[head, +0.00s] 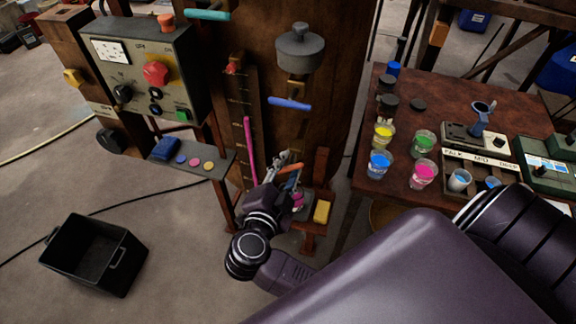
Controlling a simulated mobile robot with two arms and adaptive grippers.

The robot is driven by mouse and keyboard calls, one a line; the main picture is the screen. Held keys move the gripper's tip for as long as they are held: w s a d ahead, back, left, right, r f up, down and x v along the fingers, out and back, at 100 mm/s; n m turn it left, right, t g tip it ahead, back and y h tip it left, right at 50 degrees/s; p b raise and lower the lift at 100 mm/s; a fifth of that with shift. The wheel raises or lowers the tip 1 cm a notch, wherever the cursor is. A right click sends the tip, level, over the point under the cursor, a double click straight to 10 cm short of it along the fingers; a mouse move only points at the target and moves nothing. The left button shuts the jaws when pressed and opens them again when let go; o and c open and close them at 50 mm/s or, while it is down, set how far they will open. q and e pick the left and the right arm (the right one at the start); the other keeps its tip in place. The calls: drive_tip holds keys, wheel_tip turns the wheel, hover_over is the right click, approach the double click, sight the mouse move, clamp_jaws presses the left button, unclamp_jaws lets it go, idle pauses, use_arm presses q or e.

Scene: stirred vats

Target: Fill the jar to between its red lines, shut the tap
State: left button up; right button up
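The brown vat (330,120) stands at the centre, with a pink column (248,150) in the gauge on its front. The tap's orange handle (291,168) shows low on the vat, right at the fingers of my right gripper (284,167). Whether the fingers are open or closed on the handle is too small to tell. The jar (298,203) is under the tap, just right of my gripper, and pink shows in it. My gripper hides part of the jar; its red lines and exact level cannot be made out. My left gripper is out of view.
A yellow block (321,212) lies right of the jar. A control box (145,70) stands left, above a small shelf (218,160) with coloured discs. A black bin (95,254) is on the floor. The table (440,93) at right holds several colour cups and instruments.

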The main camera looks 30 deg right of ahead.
clamp_jaws()
drive_tip(key=shift+m, duration=0.3)
drive_tip(key=shift+f+m+t+y+b, duration=0.1)
drive_tip(key=shift+m+t+y+b, duration=0.3)
drive_tip(key=shift+m, duration=0.7)
drive_tip(key=shift+m+t+y+b, duration=0.3)
drive_tip(key=shift+m+t+b, duration=0.3)
drive_tip(key=shift+m, duration=1)
drive_tip(key=shift+c, duration=1)
unclamp_jaws()
drive_tip(key=shift+o, duration=1)
